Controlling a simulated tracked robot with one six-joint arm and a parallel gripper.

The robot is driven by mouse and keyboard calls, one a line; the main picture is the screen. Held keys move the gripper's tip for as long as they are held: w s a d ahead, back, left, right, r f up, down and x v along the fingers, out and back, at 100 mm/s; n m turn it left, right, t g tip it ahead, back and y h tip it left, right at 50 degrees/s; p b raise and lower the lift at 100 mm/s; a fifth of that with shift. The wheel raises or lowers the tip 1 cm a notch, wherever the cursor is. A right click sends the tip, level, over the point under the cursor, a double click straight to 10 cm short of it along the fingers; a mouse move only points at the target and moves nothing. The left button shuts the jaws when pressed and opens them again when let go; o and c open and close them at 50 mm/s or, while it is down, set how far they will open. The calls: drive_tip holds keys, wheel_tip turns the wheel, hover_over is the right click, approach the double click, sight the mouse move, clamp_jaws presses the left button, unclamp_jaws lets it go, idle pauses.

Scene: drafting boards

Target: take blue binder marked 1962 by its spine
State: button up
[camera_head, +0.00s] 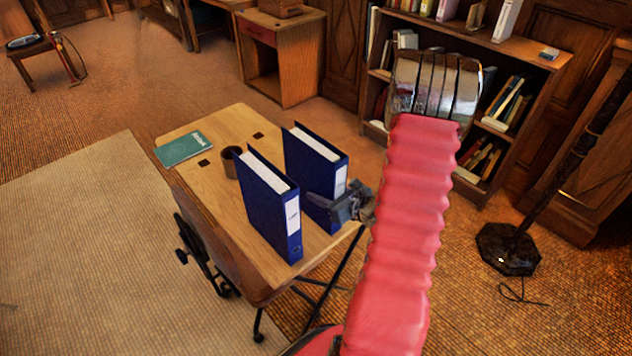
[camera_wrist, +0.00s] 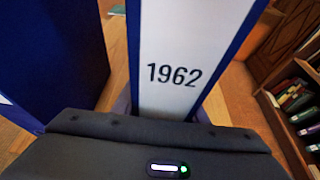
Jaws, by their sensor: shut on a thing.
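The blue binder marked 1962 (camera_head: 308,172) stands upright on the wooden drafting board. In the wrist view its white spine label (camera_wrist: 172,50) faces me, with "1962" readable above the dark gripper body. My gripper (camera_head: 335,206) is at the lower part of this spine, shut on it with a finger at each side; the fingertips are mostly hidden in the wrist view. A second blue binder (camera_head: 265,205) stands upright beside it, nearer the board's front left; it also shows at the left of the wrist view (camera_wrist: 50,60). Its label text is unreadable.
The drafting board (camera_head: 205,185) also bears a brown cup (camera_head: 230,163) close to the binders and a teal book (camera_head: 184,149) at its far left corner. A bookcase (camera_head: 530,50) stands behind my red arm. A dark stand base (camera_head: 508,249) is on the floor at right.

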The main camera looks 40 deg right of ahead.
clamp_jaws()
drive_tip(key=shift+r, duration=0.15)
wheel_tip(320, 180, up, 28)
idle(1.0)
idle(0.5)
